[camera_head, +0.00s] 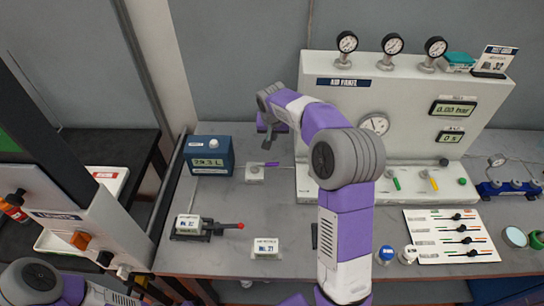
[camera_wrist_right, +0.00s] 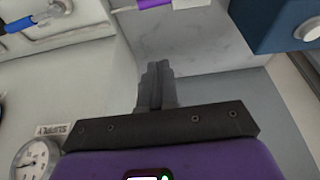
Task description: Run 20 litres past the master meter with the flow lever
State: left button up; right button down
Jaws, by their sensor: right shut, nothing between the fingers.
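The blue master meter box (camera_head: 209,155) stands at the left of the bench. Its display ends in about 9.3 L; the first digit is hard to read. To its right is a small white block (camera_head: 255,175) with a short purple handle (camera_head: 270,164), probably the flow lever. My right gripper (camera_head: 268,143) is shut and empty, above and behind that handle. In the right wrist view the shut fingers (camera_wrist_right: 156,75) point towards the bench, with the purple handle (camera_wrist_right: 150,3) at the top edge and the blue box (camera_wrist_right: 280,22) at top right. My left gripper is not seen; only left arm links show.
The white panel (camera_head: 335,130) with gauges stands behind my right arm. A device with a red-tipped lever (camera_head: 220,227) sits at front left. A board with several sliders (camera_head: 450,236) lies at right. The bench between the blue box and the front devices is clear.

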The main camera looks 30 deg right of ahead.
aim_at(266, 165)
notch_tip(266, 165, down, 10)
jog(key=shift+a+f+b, duration=0.1)
jog(key=shift+f+b, duration=0.1)
jog(key=shift+b, duration=0.1)
dwell(0.5)
jog(key=shift+a, duration=0.1)
dwell(0.3)
